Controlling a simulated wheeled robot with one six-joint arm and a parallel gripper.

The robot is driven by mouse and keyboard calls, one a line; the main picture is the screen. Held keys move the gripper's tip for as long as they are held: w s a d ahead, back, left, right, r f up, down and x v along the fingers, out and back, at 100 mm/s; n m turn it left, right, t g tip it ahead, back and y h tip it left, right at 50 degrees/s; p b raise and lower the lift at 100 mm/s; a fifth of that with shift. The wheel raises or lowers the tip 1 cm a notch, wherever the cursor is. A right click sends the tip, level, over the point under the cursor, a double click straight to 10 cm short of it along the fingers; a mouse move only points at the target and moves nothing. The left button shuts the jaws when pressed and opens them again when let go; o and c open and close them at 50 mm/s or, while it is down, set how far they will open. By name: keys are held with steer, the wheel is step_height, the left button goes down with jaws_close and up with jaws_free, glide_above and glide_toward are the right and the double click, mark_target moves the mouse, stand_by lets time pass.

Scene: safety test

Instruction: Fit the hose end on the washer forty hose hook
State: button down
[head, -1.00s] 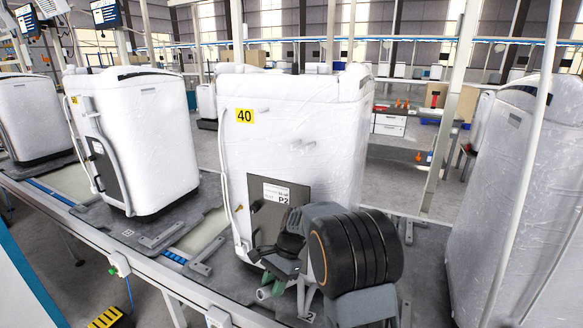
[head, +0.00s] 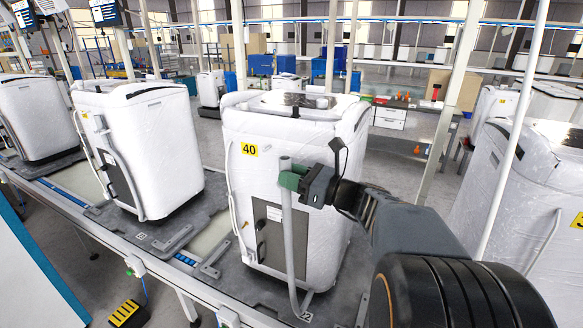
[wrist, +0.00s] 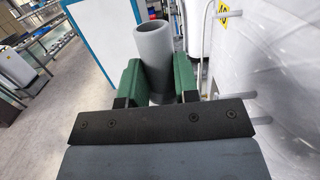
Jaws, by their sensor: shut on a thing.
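Washer forty (head: 262,200) is white, film-wrapped and upright on the line, with a yellow "40" label (head: 249,149). My gripper (head: 289,176) is shut on the grey hose end (head: 285,163), held upright in front of the washer's upper front. The hose (head: 293,250) hangs from it to the pallet. In the wrist view, the green fingers (wrist: 156,78) clasp the grey tube (wrist: 154,45) from both sides, its open mouth up. White stubs (wrist: 229,14) stick out of the washer's side at the right, apart from the hose end. I cannot tell which is the hook.
A neighbouring washer (head: 150,150) at the left has its hose raised along its side. Another wrapped washer (head: 495,200) stands at the right beyond a white post (head: 515,150). A yellow-and-black step (head: 128,314) lies on the floor at the front left.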

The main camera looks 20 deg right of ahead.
steer(key=shift+w+d+f, duration=0.2)
steer(key=shift+w+d, duration=1.05)
steer(key=shift+d, duration=0.15)
steer(key=shift+w+d+f, duration=0.15)
steer(key=shift+w+d, duration=1.05)
steer(key=shift+d, duration=0.2)
steer(key=shift+w+d+r, duration=0.1)
steer(key=shift+d+r, duration=0.05)
steer(key=shift+d, duration=0.35)
steer(key=shift+d+f, duration=0.1)
steer(key=shift+f, duration=0.45)
